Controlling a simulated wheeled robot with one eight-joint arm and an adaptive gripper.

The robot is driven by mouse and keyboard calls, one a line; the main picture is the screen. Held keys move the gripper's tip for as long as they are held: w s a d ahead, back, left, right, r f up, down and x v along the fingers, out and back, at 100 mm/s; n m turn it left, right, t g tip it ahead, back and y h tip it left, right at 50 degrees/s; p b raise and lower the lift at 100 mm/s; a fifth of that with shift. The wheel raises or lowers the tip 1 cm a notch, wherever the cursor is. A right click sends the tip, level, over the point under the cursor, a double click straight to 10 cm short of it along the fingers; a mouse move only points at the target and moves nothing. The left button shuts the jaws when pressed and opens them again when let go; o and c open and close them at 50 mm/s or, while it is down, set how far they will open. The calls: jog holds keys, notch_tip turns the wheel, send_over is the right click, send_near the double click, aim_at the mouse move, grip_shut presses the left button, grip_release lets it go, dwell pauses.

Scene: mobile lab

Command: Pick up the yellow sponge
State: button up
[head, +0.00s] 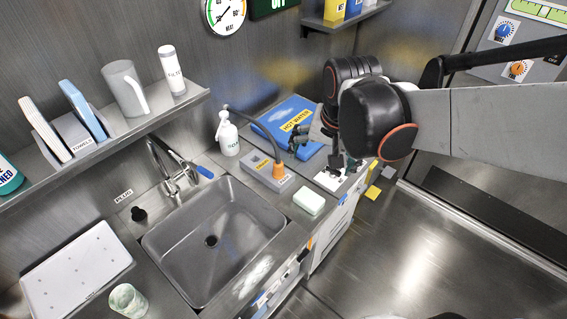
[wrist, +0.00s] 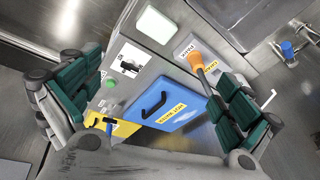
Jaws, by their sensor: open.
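No object in view is clearly a yellow sponge. A pale, whitish-green block (head: 309,201) lies on the counter just right of the sink; it also shows at the top of the wrist view (wrist: 156,25). I cannot tell whether it is a sponge or soap. Small yellow squares (head: 373,192) show low beside the counter's right end, too small to identify. My gripper (head: 318,158) is open and empty above the counter, beyond the block in the head view. In the wrist view its green-padded fingers (wrist: 158,100) are wide apart, with a blue HOT WATER panel between them.
The blue panel (head: 290,122) has a black handle. A grey box with an orange connector and cable (head: 267,170) stands beside it. A soap bottle (head: 228,136) and tap (head: 172,170) are by the empty sink (head: 205,225). A shelf (head: 110,135) holds a mug. Open floor lies right.

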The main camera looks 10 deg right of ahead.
jog(key=w+f+m+g+p, duration=0.1)
jog(key=w+f+m+g, duration=0.2)
jog(key=w+f+m, duration=0.45)
jog(key=n+b, duration=0.3)
send_over(309, 197)
notch_tip(309, 197, down, 10)
jog(key=shift+f+b, duration=1.25)
jog(key=shift+f, duration=1.45)
jog(key=shift+r, duration=0.1)
jog(key=shift+c, duration=0.3)
jog(key=c, duration=0.9)
